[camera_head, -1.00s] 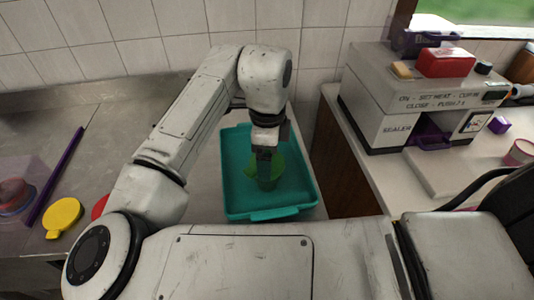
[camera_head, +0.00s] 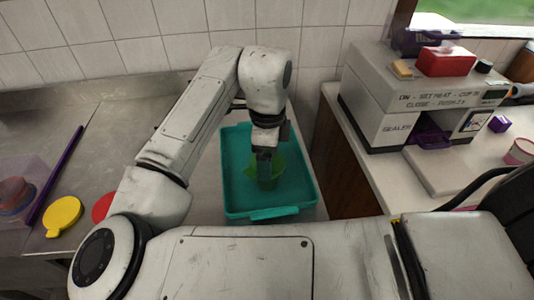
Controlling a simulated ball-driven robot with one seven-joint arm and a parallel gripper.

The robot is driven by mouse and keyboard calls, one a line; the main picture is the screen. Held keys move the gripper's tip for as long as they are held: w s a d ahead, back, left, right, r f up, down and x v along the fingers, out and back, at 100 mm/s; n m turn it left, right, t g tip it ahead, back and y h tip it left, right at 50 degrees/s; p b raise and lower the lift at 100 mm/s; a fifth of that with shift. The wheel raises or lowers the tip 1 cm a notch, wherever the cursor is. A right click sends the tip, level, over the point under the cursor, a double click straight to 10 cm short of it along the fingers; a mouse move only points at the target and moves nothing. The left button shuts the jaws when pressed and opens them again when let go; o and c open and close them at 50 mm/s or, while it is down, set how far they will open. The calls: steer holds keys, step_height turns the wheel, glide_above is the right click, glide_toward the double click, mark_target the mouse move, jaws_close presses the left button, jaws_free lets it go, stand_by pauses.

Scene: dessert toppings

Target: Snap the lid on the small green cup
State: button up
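The small green cup (camera_head: 271,182) stands inside a teal tray (camera_head: 237,190), below my gripper (camera_head: 265,165). A green shape (camera_head: 252,172) at the cup's top left looks like a lid or its tab; I cannot tell whether it is seated on the rim. My gripper points down over the cup and hides part of its top. The fingers are too small and dark to show whether they are open or shut, or touching the cup.
A yellow lid (camera_head: 63,215) and a red lid (camera_head: 103,207) lie on the steel counter at left, near a purple straw (camera_head: 58,182) and a clear box (camera_head: 18,190). A sealer machine (camera_head: 400,105) stands on the right counter. Tiled wall is behind.

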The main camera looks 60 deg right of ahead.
steer(key=shift+f, duration=0.15)
stand_by(0.3)
steer(key=o, duration=0.8)
steer(key=shift+r+p, duration=2.45)
steer(key=shift+r, duration=0.6)
steer(key=shift+c, duration=0.2)
jaws_close()
